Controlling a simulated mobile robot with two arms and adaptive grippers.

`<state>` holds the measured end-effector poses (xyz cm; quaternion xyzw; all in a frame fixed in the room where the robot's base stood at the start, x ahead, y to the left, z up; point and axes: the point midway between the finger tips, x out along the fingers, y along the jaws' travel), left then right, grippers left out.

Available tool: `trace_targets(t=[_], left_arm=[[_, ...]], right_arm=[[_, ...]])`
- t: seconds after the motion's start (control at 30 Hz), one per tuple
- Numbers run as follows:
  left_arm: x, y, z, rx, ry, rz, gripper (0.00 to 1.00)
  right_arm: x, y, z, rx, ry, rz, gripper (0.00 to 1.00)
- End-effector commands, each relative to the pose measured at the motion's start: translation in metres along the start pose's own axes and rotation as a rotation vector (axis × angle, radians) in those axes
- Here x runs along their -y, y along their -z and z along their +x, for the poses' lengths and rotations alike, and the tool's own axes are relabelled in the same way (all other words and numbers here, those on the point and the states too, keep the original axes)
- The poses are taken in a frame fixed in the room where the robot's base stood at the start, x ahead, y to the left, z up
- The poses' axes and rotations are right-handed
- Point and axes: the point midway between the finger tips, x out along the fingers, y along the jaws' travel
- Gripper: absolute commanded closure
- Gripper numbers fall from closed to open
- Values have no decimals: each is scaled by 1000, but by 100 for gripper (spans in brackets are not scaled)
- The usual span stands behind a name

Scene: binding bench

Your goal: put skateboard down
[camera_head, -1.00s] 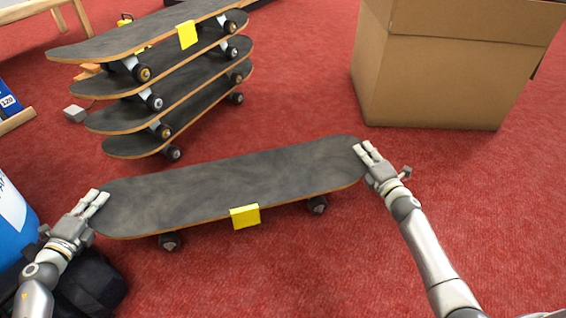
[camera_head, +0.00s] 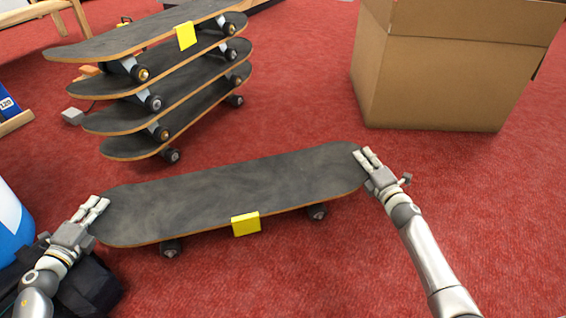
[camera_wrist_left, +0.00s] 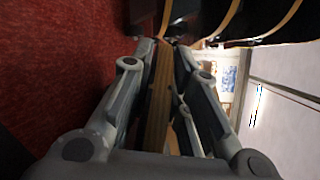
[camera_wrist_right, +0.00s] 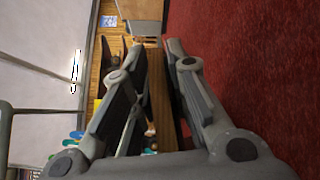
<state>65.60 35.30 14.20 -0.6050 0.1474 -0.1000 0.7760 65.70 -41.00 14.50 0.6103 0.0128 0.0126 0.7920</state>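A skateboard (camera_head: 225,195) with a black grip top, wooden edge, dark wheels and a yellow tag (camera_head: 245,224) is held roughly level, wheels down, between my two grippers. My left gripper (camera_head: 96,206) is shut on its left end; the left wrist view shows the wooden edge (camera_wrist_left: 158,105) between the fingers. My right gripper (camera_head: 364,158) is shut on its right end; the edge (camera_wrist_right: 160,100) shows between the fingers in the right wrist view. I cannot tell whether the wheels touch the carpet.
A stack of several skateboards (camera_head: 180,92) stands behind at left. A large open cardboard box (camera_head: 430,75) stands at back right. A dark bag (camera_head: 88,290) and a blue-and-white object (camera_head: 12,225) lie at lower left. Red carpet (camera_head: 300,275) is clear in front and between stack and box.

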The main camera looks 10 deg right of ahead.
Motion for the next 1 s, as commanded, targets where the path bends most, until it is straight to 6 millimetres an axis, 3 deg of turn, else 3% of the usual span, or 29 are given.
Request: trace_targets(t=[0.13, 0.53, 1.0], left_arm=[[0, -2, 0, 3, 1, 6, 65], [2, -2, -6, 1, 3, 13, 65], [1, -2, -63, 1, 0, 10, 65]], right_arm=[[-3, -1, 1, 1, -8, 0, 65], [-5, -2, 1, 1, -8, -2, 65], [-11, -3, 2, 2, -11, -2, 65]])
